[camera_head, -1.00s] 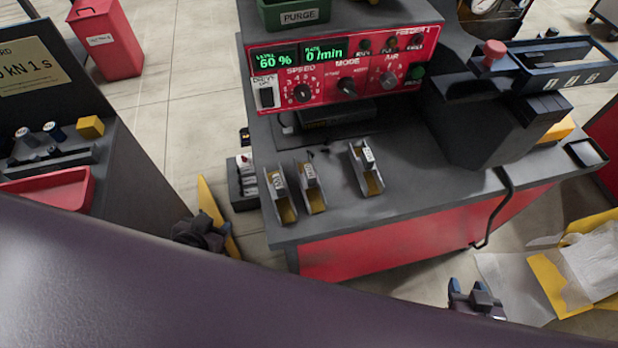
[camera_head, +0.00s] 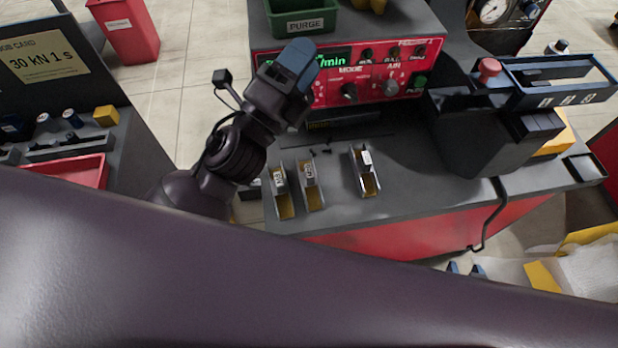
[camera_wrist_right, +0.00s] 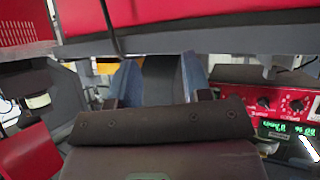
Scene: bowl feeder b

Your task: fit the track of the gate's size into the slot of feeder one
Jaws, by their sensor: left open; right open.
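Three short metal channel tracks with yellowish floors and white tags lie on the dark bench top: a left track (camera_head: 283,203), a middle track (camera_head: 314,198) and a right track (camera_head: 368,184). The tag print is too small to read surely. My left gripper (camera_head: 296,72) is raised in front of the red control panel (camera_head: 378,88), behind the tracks, and holds nothing visible. My right gripper (camera_head: 466,268) shows only its blue tips below the bench's front; in the right wrist view its fingers (camera_wrist_right: 160,80) are apart and empty. I cannot make out the slot or the gate.
A green PURGE bin (camera_head: 301,22) stands on top. A dark housing (camera_head: 475,130) and blue-railed rack (camera_head: 558,80) stand right of the tracks. Small dark pieces (camera_head: 320,149) lie behind the tracks. A side bench with a red tray (camera_head: 75,171) is at left. Bench front right is clear.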

